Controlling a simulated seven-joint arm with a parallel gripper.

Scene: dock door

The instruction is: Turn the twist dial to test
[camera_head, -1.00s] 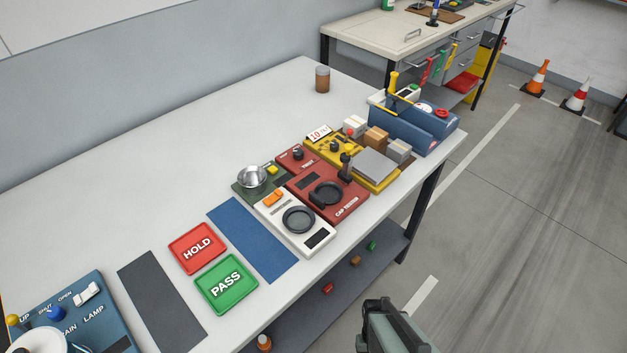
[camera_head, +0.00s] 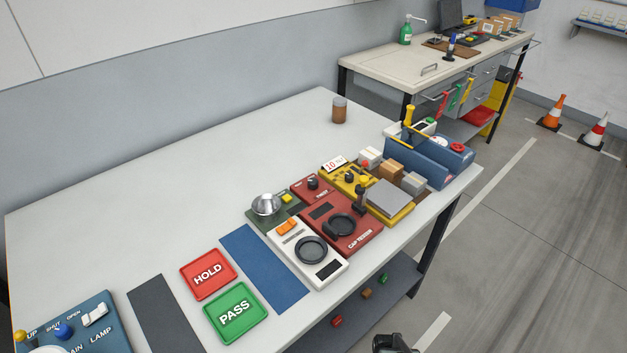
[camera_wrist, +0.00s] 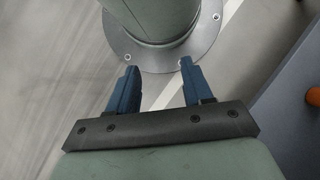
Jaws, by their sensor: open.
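The twist dial is a black knob (camera_head: 312,183) on a small red box (camera_head: 299,188), which stands on the white bench in the head view. The box's small lettering looks like "TWIST"; I cannot read a "test" mark or the dial's setting. My gripper shows in the wrist view (camera_wrist: 157,85) with two blue fingers apart and nothing between them. In the head view only a dark piece of my arm shows at the bottom edge, off the bench's front and far from the dial. The dial is not in the wrist view.
Close around the dial are a metal bowl (camera_head: 266,204), a red cap tester (camera_head: 352,245), a white scale (camera_head: 328,270) and a yellow device (camera_head: 337,178). Red HOLD (camera_head: 208,274) and green PASS (camera_head: 237,312) trays lie left. The back of the white bench (camera_head: 200,190) is mostly clear.

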